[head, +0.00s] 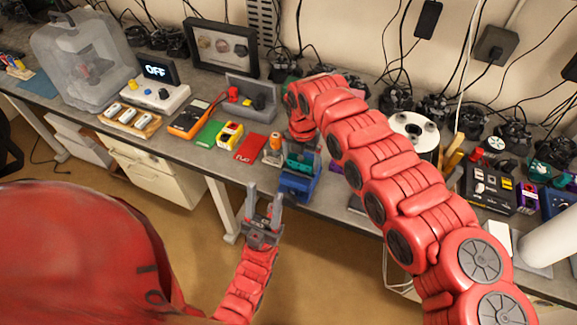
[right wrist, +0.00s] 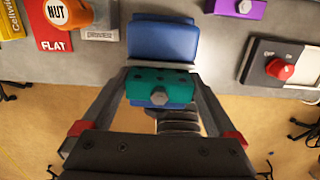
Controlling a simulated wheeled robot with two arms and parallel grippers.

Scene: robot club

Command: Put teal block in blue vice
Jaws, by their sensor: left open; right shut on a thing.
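The teal block (right wrist: 145,82) has a bolt head on its near face and sits between the fingers of my right gripper (right wrist: 160,88), which is shut on it. The blue vice (right wrist: 165,40) is directly under and behind the block in the right wrist view, with its grey jaw edge just beyond the block and its screw below. In the head view the teal block (head: 300,161) shows at the top of the blue vice (head: 298,187), at the bench's front edge. I cannot tell how deep it sits between the jaws. My left gripper (head: 263,199) is open and empty, in front of the bench.
An orange nut container (right wrist: 70,12) and a red card marked FLAT (right wrist: 52,30) lie left of the vice. A panel with a red knob (right wrist: 280,68) is to the right. My right arm hides part of the bench. Floor space in front is clear.

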